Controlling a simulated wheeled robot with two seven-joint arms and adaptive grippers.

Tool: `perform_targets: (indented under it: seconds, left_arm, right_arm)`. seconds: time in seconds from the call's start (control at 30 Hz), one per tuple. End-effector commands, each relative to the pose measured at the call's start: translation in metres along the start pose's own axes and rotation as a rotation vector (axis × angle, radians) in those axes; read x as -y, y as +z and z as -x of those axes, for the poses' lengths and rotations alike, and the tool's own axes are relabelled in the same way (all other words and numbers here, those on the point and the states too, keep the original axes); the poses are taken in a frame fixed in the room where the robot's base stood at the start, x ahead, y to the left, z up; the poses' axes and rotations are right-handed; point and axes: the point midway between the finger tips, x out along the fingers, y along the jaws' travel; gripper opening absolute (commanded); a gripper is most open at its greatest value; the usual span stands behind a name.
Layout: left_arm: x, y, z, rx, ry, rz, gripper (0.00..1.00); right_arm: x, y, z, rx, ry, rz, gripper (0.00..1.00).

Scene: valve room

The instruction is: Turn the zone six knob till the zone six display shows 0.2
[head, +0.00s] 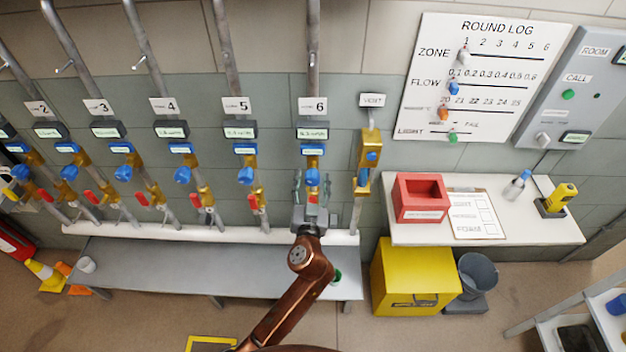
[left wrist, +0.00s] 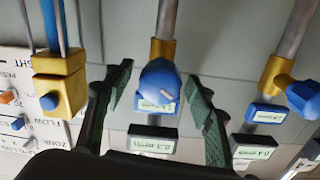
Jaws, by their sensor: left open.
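The zone six knob (head: 312,177) is a round blue knob on a brass valve, below the plate marked 6 (head: 313,105). The zone six display (head: 313,133) is a dark box with a pale face above it; its digits are too small and blurred to read surely. My left gripper (head: 311,187) is open at the knob, with a finger on each side. In the left wrist view the blue knob (left wrist: 158,84) sits between the spread green fingers, with gaps on both sides. The display (left wrist: 152,144) appears upside down there. My right gripper is not in view.
The zone 5 valve's blue knob (head: 245,175) is to the left, and the brass VENT valve (head: 369,150) is close on the right. A grey bench (head: 180,265) runs below the pipes. A white shelf (head: 530,225) with a red box (head: 420,197) stands right.

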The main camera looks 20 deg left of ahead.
Motion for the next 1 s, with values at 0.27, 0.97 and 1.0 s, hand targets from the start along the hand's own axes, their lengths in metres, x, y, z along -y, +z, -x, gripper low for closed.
perform_targets:
  seconds: [0.27,0.97,1.0]
  left_arm:
    - [0.0001,0.0002,-0.0013,0.0,0.0,0.0,0.49]
    - [-0.0003,-0.0003,-0.0009,0.001,0.001,-0.012,0.08]
    - [-0.0003,-0.0011,-0.0009,0.001,0.001,-0.031,0.08]
  right_arm:
    - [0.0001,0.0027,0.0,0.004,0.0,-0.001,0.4]
    - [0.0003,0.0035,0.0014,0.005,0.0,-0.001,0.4]
    - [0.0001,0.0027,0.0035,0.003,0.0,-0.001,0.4]
